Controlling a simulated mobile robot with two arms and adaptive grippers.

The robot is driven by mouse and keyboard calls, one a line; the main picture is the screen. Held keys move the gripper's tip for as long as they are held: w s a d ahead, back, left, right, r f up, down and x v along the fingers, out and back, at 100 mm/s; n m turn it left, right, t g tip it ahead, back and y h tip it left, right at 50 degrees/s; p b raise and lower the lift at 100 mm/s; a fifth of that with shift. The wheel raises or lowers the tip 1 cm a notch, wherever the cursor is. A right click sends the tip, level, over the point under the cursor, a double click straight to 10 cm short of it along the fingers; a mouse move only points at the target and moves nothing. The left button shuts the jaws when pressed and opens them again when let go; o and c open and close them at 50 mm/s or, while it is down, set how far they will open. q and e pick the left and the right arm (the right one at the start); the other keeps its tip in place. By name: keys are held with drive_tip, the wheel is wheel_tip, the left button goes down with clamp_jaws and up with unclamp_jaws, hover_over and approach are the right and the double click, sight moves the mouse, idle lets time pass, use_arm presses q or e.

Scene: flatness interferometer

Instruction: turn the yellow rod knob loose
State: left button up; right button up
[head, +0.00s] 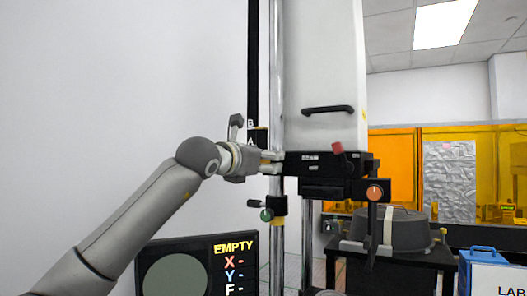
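My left gripper (273,161) is at the chrome post (276,100), with its fingertips next to the left end of a black carriage block (325,170). A small yellow patch (264,157) shows between the fingers. It may be part of the yellow rod knob, but the gripper hides most of that spot. I cannot tell whether the fingers are closed on it. A black piece marked B and A (259,136) with a thin yellow edge stands just above the gripper. My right gripper is not in view.
A green knob (267,214) sits on a clamp below my gripper. A blue LAB box (485,262) is at lower right.

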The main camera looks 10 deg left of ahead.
use_arm(q)
drive_tip(key=shift+w+f, duration=0.1)
drive_tip(key=shift+w, duration=0.05)
drive_tip(key=c, duration=1)
